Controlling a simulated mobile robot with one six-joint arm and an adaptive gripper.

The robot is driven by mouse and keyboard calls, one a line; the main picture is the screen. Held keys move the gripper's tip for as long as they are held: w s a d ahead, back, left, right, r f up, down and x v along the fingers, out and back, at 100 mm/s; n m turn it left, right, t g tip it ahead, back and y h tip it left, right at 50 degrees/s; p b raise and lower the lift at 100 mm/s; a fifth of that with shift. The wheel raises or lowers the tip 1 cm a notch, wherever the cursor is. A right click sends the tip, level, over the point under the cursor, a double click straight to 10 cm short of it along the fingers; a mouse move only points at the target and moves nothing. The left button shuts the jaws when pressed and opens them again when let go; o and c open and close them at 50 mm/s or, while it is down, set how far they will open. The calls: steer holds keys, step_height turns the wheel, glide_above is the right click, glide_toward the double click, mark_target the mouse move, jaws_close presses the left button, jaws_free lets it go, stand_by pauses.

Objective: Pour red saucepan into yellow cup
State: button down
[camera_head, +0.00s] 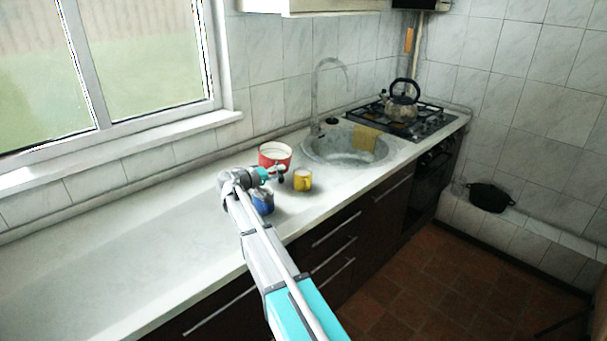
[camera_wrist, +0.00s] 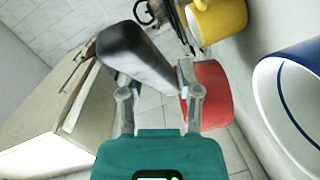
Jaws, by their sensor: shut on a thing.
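The red saucepan (camera_head: 275,155) has a white inside and looks upright at the counter, behind and left of the yellow cup (camera_head: 303,180). I cannot tell whether the saucepan touches the counter. My gripper (camera_head: 279,173) is in front of the saucepan and shut on its handle. In the wrist view the black handle (camera_wrist: 135,58) passes between my fingers (camera_wrist: 158,88), with part of the red body (camera_wrist: 207,97) beyond the right finger. The yellow cup also shows at the top of the wrist view (camera_wrist: 220,20). The cup's and saucepan's contents cannot be made out.
The round sink (camera_head: 322,155) and a kettle (camera_head: 402,103) on the stove lie to the right. The counter (camera_head: 130,245) at the left is clear.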

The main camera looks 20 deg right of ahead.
steer(key=shift+w+a+n+h+b, duration=0.5)
steer(key=shift+w+a+n+b, duration=0.15)
steer(key=shift+w+n, duration=0.15)
steer(key=shift+r, duration=0.1)
steer(key=shift+r, duration=0.15)
step_height(320, 180, up, 5)
steer(key=p, duration=0.5)
